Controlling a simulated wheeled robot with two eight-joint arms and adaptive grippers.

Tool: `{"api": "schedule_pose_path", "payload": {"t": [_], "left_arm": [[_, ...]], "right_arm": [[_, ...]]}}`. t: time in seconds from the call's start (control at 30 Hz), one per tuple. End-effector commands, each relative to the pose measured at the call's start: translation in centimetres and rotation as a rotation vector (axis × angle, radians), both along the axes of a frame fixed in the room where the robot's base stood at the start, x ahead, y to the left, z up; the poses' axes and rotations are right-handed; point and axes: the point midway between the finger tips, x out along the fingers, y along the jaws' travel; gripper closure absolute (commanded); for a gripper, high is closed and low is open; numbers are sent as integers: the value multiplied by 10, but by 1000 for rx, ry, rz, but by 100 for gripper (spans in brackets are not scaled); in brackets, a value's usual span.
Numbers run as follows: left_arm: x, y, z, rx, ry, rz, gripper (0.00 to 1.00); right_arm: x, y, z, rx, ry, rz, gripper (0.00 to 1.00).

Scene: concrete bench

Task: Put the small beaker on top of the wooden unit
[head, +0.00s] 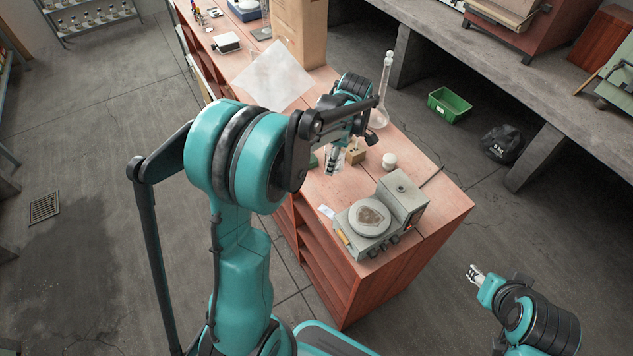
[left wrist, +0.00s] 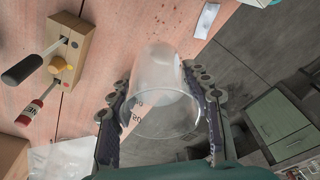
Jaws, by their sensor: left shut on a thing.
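The small beaker (left wrist: 163,85) is clear glass and sits between the two fingers of my left gripper (left wrist: 160,112), which is shut on its sides. In the left wrist view its rim is nearest the camera and its base points away. In the head view my left gripper (head: 335,160) is over the reddish wooden unit (head: 440,205), near its left edge, and largely hides the beaker. I cannot tell whether the beaker touches the top. My right gripper (head: 474,274) is off to the right of the unit, above the floor; its opening is unclear.
On the unit stand a grey device with a round dish (head: 370,215), a white jar (head: 389,160), a small wooden block (head: 356,154), a tall flask (head: 384,95), a cardboard box (head: 300,30) and a pale sheet (head: 270,75). A green crate (head: 450,104) is on the floor.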

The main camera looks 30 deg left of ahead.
Motion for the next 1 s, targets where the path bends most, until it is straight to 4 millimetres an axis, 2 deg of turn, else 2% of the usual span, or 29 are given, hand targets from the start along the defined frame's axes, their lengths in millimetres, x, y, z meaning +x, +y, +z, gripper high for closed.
{"api": "schedule_pose_path", "payload": {"t": [0.17,0.4,0.57,0.77,1.0], "left_arm": [[4,5,-19,0,0,0,85],[4,5,-62,0,0,0,85],[4,5,-74,0,0,0,85],[4,5,-102,0,0,0,85],[4,5,-105,0,0,0,85]], "right_arm": [[0,0,-8,0,0,0,60],[0,0,-20,0,0,0,60],[0,0,-23,0,0,0,60],[0,0,-32,0,0,0,60],[0,0,-31,0,0,0,60]]}}
